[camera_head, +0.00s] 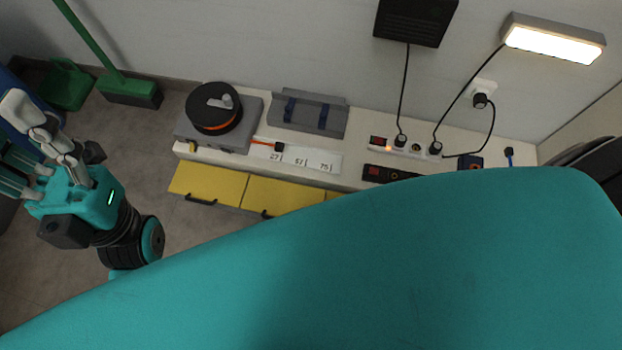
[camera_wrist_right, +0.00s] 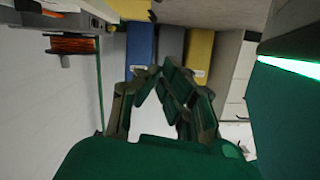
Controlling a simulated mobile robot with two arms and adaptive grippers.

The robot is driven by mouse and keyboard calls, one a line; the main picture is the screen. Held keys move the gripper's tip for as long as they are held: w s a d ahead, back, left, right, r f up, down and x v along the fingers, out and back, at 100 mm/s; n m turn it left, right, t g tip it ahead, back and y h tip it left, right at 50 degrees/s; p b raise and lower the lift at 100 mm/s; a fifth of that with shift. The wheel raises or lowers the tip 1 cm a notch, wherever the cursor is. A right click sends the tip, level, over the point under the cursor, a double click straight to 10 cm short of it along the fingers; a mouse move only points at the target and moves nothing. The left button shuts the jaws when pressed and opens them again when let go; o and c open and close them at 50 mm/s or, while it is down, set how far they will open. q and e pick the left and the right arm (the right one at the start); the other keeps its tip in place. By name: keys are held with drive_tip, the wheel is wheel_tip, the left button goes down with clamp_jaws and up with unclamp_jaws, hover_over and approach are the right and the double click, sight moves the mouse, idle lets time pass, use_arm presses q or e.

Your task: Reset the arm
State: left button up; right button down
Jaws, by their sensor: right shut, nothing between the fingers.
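My left gripper (camera_head: 25,145) shows at the left edge of the head view, on a teal wrist housing. Its pale finger linkages stand apart with a gap between them, and some of the finger parts run out of the frame. It holds nothing that I can see. My right gripper (camera_wrist_right: 155,72) shows in the right wrist view. Its dark fingers lean together and meet at the tips, with nothing between them. The right gripper is not visible in the head view, where a large teal part of my own arm covers the lower half.
A white bench (camera_head: 356,161) with yellow drawers (camera_head: 208,185) stands along the wall. It bears a black-and-orange reel (camera_head: 213,108), a grey holder (camera_head: 308,112) and plugged-in cables. A lamp (camera_head: 553,38) is above. A green broom (camera_head: 128,88) stands left. Blue, grey and yellow bins (camera_wrist_right: 200,55) show beyond the right gripper.

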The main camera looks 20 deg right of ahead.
drive_tip(key=shift+v, duration=1.35)
drive_tip(key=shift+s+a+r, duration=0.1)
